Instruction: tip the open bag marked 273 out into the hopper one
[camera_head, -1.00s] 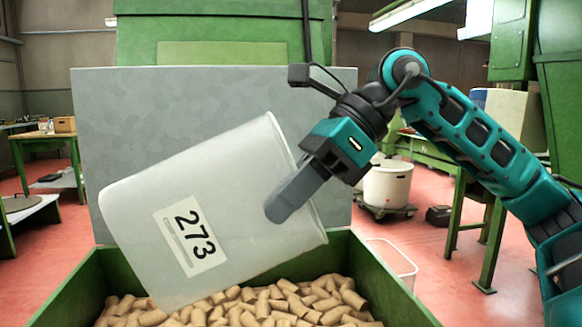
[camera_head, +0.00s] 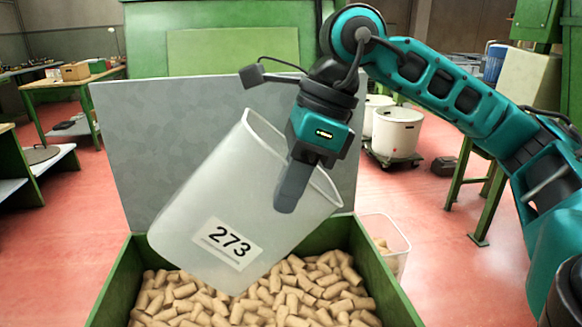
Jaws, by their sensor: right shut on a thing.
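The bag marked 273 (camera_head: 190,205) is a pale, translucent, stiff-walled bag with a white label. It is tilted above the hopper, its open rim facing up and right and its base low at the left. No corks show through its wall, but its inside is mostly hidden. My right gripper (camera_head: 287,195) is shut on the bag's wall near the rim. The hopper (camera_head: 385,285) is a green open box below, holding many cork stoppers (camera_head: 310,290). I cannot tell whether the bag's base touches the corks. My left gripper is out of view.
A grey upright panel (camera_head: 130,130) stands behind the hopper. A clear bin (camera_head: 402,240) with some corks stands just right of the hopper. White tubs (camera_head: 397,132) on a dolly and a green table (camera_head: 70,85) are farther back. Red floor is open at both sides.

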